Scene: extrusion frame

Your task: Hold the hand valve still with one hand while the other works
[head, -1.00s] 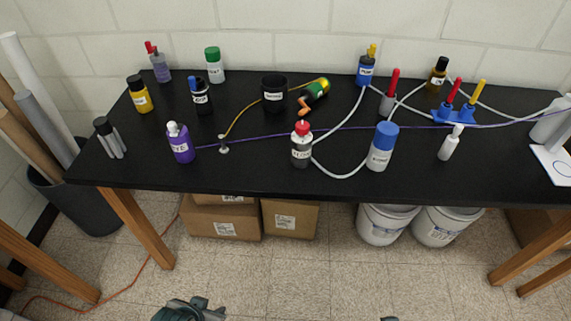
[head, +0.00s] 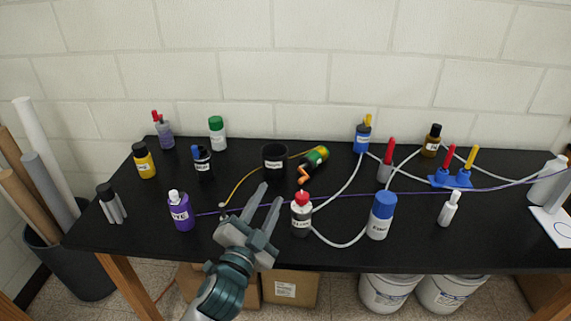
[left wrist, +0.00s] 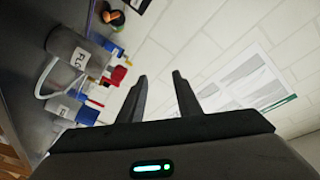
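No part is clearly labelled as the hand valve, and I cannot tell which one it is. A grey bottle-shaped part with a red top (head: 302,217) stands near the table middle, joined to a white tube. A grey part with a red lever (head: 386,168) and a blue block with red and yellow levers (head: 451,180) stand farther right. My left gripper (head: 269,194) is open and empty, left of the red-topped part and apart from it. In the left wrist view its two fingers (left wrist: 160,88) are spread, with a labelled grey part (left wrist: 76,52) to the left. My right gripper is not in view.
A black cup (head: 275,160) and a green part with an orange crank (head: 316,157) are behind the gripper. A purple bottle (head: 181,212) stands to its left and a blue-capped bottle (head: 380,216) to the right. White tubes and a purple cord cross the black table (head: 150,240).

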